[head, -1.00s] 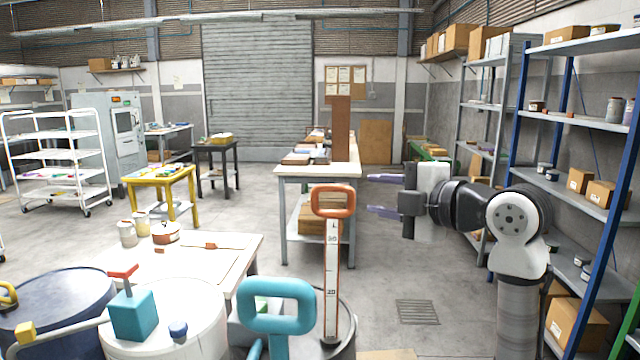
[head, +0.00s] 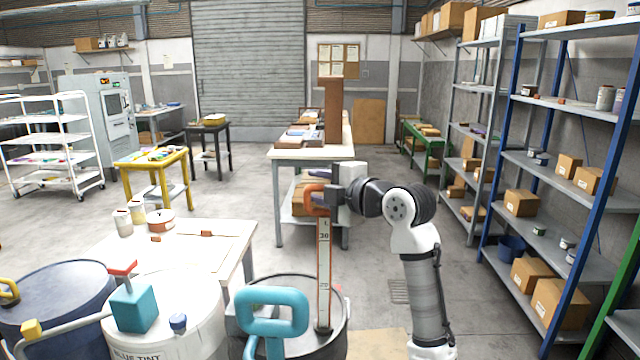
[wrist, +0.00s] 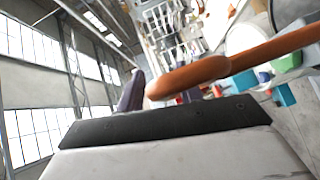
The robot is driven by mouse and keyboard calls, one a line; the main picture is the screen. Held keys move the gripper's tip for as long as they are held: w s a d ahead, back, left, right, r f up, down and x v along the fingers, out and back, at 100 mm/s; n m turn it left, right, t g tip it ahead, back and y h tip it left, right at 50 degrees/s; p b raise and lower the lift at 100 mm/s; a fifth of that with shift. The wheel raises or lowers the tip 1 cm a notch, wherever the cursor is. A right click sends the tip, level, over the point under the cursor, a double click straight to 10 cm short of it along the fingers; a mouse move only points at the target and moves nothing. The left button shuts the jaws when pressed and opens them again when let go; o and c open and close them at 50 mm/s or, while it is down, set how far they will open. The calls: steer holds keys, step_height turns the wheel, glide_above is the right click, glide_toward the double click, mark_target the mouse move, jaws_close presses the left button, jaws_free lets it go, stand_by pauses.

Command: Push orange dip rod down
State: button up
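The orange dip rod stands upright in the head view, with a loop handle (head: 313,194) above a white scale strip (head: 324,260). Its lower end enters the top of a dark drum (head: 340,312) at the bottom centre. My gripper (head: 322,184) is at the handle from the right, with its fingertips overlapping it in the picture. In the wrist view the orange handle (wrist: 190,76) lies across the purple fingers (wrist: 134,92) and hides part of one. Whether the fingers are closed on it I cannot tell.
A teal loop handle (head: 272,312) stands just left of the rod in front. A white drum (head: 190,318) and a dark blue drum (head: 62,300) are at lower left. A white worktable (head: 220,238) lies behind them. Shelving (head: 560,140) lines the right side.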

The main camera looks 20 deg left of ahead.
mark_target(328, 308)
steer(key=shift+c, duration=0.2)
jaws_close()
step_height(328, 308, down, 29)
steer(key=b, duration=2.4)
steer(key=shift+f, duration=0.2)
steer(key=shift+c, duration=0.2)
jaws_free()
steer(key=shift+f, duration=0.1)
steer(key=shift+o, duration=0.4)
